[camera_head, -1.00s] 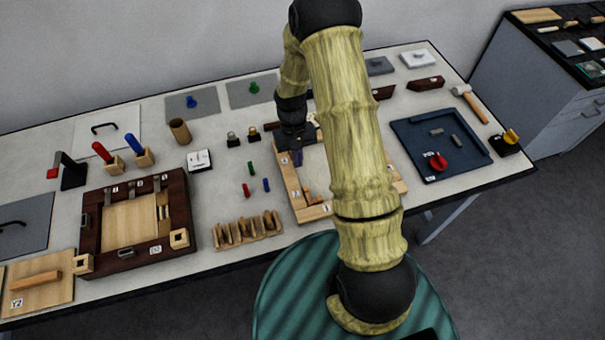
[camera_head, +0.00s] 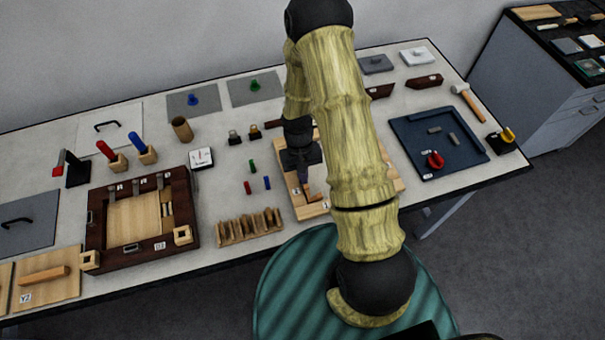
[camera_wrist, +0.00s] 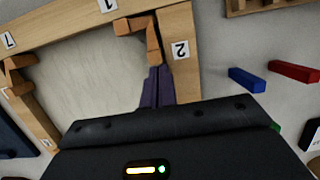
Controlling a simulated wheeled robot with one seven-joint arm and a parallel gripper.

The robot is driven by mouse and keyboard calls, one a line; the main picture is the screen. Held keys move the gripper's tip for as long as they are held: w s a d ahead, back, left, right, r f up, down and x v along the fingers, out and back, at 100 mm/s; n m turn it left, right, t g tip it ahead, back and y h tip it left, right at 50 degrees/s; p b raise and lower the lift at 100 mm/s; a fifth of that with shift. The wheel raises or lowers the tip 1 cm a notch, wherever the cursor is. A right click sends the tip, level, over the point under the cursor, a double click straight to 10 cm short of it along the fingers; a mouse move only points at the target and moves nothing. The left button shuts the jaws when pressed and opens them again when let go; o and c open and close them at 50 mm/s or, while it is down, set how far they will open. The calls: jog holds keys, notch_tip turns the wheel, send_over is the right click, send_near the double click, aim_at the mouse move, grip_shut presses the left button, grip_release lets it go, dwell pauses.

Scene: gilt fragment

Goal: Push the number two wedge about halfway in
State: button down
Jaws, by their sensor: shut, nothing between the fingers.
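A pale wooden frame (camera_head: 287,190) lies on the table under my arm, and it fills the upper left of the wrist view (camera_wrist: 182,75). The number 2 label (camera_wrist: 180,49) is on one side of it. A brown wedge (camera_wrist: 153,42), beside that label, lies along the inner edge near the corner; another wedge piece (camera_wrist: 132,25) meets it by the number 1 label. My gripper (camera_wrist: 158,72) is shut and empty, its dark purple fingers just inside the frame at the wedge's near end. I cannot tell whether they touch it. My arm hides part of the frame in the head view.
More wedges (camera_wrist: 17,75) sit at the frame's other corner. Red (camera_wrist: 293,71) and blue (camera_wrist: 247,80) small blocks lie outside the frame. A slotted wooden rack (camera_head: 248,226) stands in front, and a blue tray (camera_head: 400,135) lies to the right.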

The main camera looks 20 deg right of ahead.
jog(key=shift+s, duration=0.9)
jog(key=shift+s+r, duration=0.1)
jog(key=shift+r, duration=0.05)
jog(key=shift+w+d, duration=0.1)
jog(key=shift+w, duration=0.4)
jog(key=w, duration=0.2)
jog(key=w+r, duration=0.1)
jog(key=w, duration=0.1)
jog(key=shift+w+d+r+b, duration=0.1)
jog(key=shift+w+r+b, duration=0.05)
jog(key=shift+w+b, duration=0.25)
jog(key=s+b+v, duration=0.1)
jog(key=s+v, duration=0.1)
jog(key=v, duration=0.6)
jog(key=shift+w+r+b, duration=0.2)
jog(key=shift+w+b, duration=0.15)
jog(key=shift+w, duration=0.1)
